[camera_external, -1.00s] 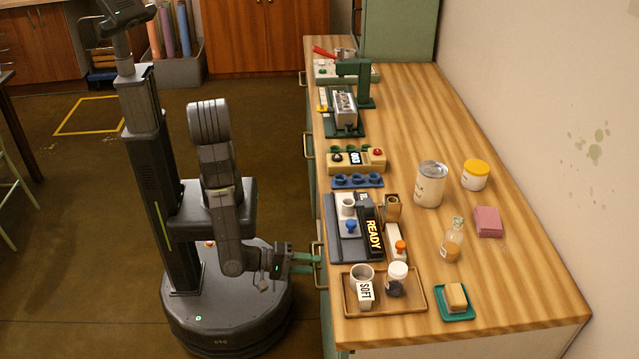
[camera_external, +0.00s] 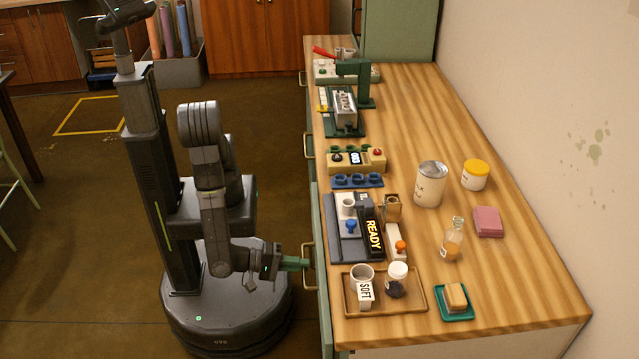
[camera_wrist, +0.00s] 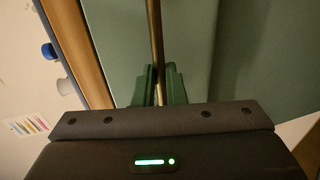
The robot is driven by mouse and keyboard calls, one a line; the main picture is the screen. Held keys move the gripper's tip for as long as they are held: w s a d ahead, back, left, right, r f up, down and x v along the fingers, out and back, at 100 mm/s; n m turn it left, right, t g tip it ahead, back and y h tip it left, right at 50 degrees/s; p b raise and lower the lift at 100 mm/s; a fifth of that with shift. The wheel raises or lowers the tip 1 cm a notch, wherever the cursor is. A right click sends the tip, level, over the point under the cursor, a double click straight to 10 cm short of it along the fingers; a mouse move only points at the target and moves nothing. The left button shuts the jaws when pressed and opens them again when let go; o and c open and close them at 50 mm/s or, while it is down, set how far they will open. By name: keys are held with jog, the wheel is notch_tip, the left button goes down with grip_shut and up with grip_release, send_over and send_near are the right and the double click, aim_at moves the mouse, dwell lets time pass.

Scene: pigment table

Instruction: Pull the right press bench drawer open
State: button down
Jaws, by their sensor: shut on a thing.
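The right press bench drawer (camera_external: 324,300) is the green front at the near end of the bench's left side. It stands a little way out from the bench. Its brass handle (camera_external: 308,268) is upright in the outside view. My gripper (camera_external: 297,264) is shut on this handle, with its green fingers on either side of it. In the wrist view the handle (camera_wrist: 156,40) runs down between the fingers of my gripper (camera_wrist: 159,86), with the green drawer front (camera_wrist: 240,60) behind. The inside of the drawer is hidden.
The wooden bench top (camera_external: 500,250) carries a tray (camera_external: 415,308) with a cup and jar, a READY press unit (camera_external: 340,240), a canister (camera_external: 430,185) and a green dish (camera_external: 455,312). Another handle (camera_external: 308,145) is farther along. The floor left of the bench is open beyond my base.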

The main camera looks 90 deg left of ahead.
jog(key=f+p+v, duration=0.3)
jog(key=p+v, duration=0.1)
jog(key=v, duration=1.1)
jog(key=shift+s, duration=0.25)
jog(key=shift+f, duration=0.1)
jog(key=c, duration=1.5)
grip_release()
jog(key=v, duration=1.3)
jog(key=shift+s, duration=0.4)
